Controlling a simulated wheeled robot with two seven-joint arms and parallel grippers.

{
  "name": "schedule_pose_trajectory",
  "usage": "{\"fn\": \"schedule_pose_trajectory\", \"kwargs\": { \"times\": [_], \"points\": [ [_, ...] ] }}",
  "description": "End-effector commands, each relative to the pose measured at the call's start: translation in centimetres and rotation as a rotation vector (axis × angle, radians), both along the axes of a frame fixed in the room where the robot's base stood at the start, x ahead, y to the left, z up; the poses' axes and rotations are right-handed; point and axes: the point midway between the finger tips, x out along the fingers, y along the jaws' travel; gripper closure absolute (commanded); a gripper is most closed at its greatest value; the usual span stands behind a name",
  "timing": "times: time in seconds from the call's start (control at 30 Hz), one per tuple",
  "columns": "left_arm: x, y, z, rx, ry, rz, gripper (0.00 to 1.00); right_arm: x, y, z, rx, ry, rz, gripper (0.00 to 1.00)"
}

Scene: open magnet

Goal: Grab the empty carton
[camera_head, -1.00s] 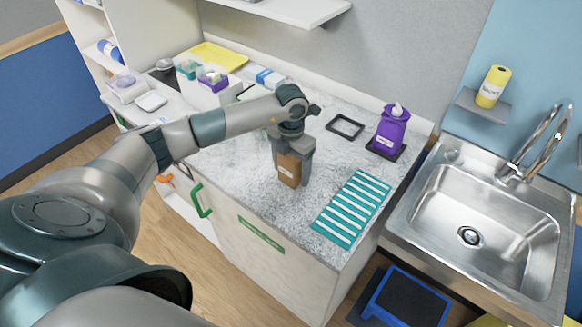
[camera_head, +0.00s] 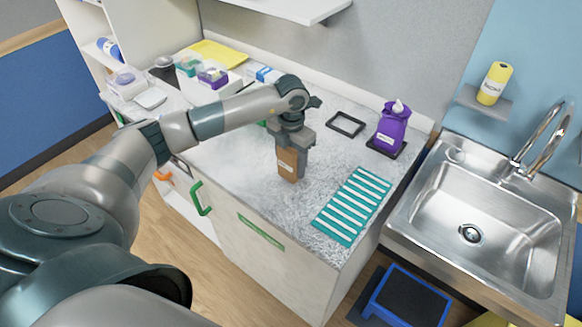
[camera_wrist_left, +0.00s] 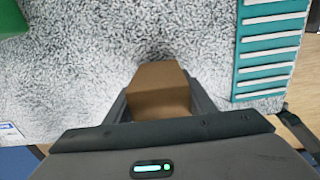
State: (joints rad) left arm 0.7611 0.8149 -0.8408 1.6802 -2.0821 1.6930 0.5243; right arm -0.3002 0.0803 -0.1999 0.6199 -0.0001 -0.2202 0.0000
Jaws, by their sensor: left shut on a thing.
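My left gripper (camera_head: 291,154) points down and is shut on the carton from above. In the left wrist view the brown carton (camera_wrist_left: 159,90) sits between the two fingers of the left gripper (camera_wrist_left: 160,103). I cannot tell whether its base touches the counter. My right gripper is not in view.
The teal and white striped mat (camera_head: 352,206) lies near the counter's front right. A black frame (camera_head: 345,124) and a purple bottle (camera_head: 392,128) stand behind. The sink (camera_head: 485,226) is at the right. White bins and a yellow tray (camera_head: 218,56) are at the back left.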

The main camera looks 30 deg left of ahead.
Motion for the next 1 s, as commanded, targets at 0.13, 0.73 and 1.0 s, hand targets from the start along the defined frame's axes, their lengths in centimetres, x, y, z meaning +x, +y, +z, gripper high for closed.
{"fn": "schedule_pose_trajectory", "kwargs": {
  "times": [0.13,0.73,1.0],
  "points": [
    [0.2,0.0,1.7,0.000,-0.006,0.000,0.72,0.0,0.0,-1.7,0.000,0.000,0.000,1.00],
    [4.6,-8.7,8.3,0.000,-0.004,-0.001,0.72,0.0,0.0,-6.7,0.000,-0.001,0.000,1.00],
    [5.4,-10.3,9.6,0.000,-0.001,-0.001,0.72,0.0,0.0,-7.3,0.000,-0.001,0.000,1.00]
  ]
}}
